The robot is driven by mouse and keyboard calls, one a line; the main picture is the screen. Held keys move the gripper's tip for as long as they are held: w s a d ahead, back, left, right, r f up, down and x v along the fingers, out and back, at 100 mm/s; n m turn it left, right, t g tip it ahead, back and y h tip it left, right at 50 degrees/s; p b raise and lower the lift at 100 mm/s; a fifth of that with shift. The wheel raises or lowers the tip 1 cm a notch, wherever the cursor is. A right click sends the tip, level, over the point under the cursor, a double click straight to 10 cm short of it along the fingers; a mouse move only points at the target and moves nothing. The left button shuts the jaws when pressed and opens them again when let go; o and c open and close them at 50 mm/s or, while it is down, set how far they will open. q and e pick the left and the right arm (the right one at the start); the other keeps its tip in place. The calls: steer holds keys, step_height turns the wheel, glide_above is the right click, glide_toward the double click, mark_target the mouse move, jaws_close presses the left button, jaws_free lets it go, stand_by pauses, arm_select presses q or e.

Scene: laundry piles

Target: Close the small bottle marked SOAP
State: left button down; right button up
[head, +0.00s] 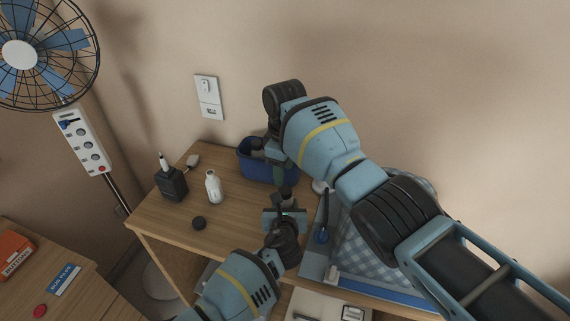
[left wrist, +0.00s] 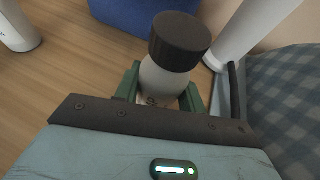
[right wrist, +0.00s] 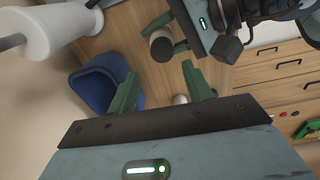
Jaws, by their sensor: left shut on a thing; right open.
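My left gripper (head: 285,211) is shut on a small pale bottle (left wrist: 163,84), shown upright between its fingers (left wrist: 160,95) in the left wrist view. Part of its lettering shows, ending in "P"; the rest is hidden. A dark cap (left wrist: 180,40) sits on its top; I cannot tell whether it is tight. In the right wrist view this cap (right wrist: 162,47) lies beyond the fingers of my right gripper (right wrist: 161,88). The right gripper is open and empty, above the bottle and apart from it.
A white bottle (head: 213,188) stands on the wooden table (head: 165,218), with a black disc-like cap (head: 198,223) near it. A blue bin (head: 256,171) is at the wall. Checked cloth (head: 366,256) lies at the right.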

mark_target(285, 189)
steer(key=n, duration=0.3)
steer(key=shift+r+n, duration=0.3)
steer(key=shift+r, duration=0.1)
steer(key=n, duration=0.3)
steer(key=shift+r+n, duration=0.2)
steer(key=shift+n, duration=0.1)
steer(key=n, duration=0.3)
steer(key=shift+s+r, duration=0.1)
steer(key=shift+r, duration=0.05)
steer(key=n, duration=0.4)
steer(key=shift+s+d+r, duration=0.1)
steer(key=shift+s+d, duration=0.05)
steer(key=shift+f, duration=4.05)
